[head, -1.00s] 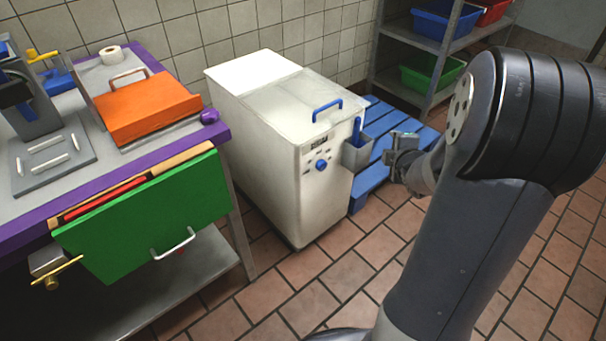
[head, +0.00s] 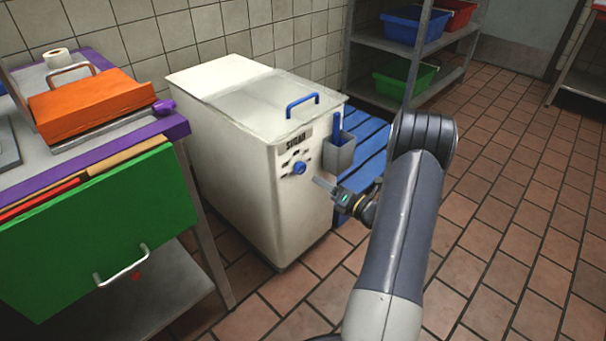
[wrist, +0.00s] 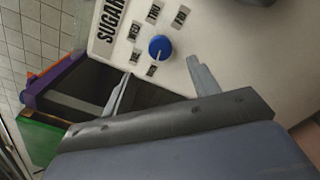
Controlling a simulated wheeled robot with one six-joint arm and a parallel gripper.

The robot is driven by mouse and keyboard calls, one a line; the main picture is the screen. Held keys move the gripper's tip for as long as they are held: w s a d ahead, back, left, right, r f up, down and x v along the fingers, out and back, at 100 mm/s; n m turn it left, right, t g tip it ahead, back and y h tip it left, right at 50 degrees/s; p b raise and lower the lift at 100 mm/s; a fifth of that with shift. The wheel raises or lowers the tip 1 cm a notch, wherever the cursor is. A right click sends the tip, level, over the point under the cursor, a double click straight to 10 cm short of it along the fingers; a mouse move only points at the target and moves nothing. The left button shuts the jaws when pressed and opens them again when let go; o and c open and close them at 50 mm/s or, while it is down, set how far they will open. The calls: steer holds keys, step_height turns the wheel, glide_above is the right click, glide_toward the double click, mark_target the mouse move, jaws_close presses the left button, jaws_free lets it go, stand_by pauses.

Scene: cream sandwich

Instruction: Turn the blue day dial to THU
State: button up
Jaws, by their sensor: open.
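The blue day dial (head: 299,168) is on the front of a white bin marked SUGAR. In the wrist view the round blue dial (wrist: 159,47) has several small day labels around it; WED is at its upper left and FRI at its upper right. A faint pale mark shows low on the dial, but I cannot tell surely which day it points to. My gripper (head: 325,186) is in front of the bin, right of and below the dial. In the wrist view my gripper (wrist: 158,68) is open and empty, its fingers apart, with the dial beyond and between them.
The white sugar bin (head: 225,150) has a clear lid with a blue handle (head: 302,103). A grey holder (head: 340,152) with a blue scoop hangs on its right side, near my arm. A blue pallet (head: 362,140) lies behind. A purple-edged table with a green panel (head: 100,235) stands left.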

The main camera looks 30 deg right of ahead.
mark_target(303, 169)
steer(key=b+x, duration=0.1)
steer(key=x, duration=0.7)
steer(key=shift+w, duration=0.1)
steer(key=c, duration=1)
steer(key=shift+f, duration=0.1)
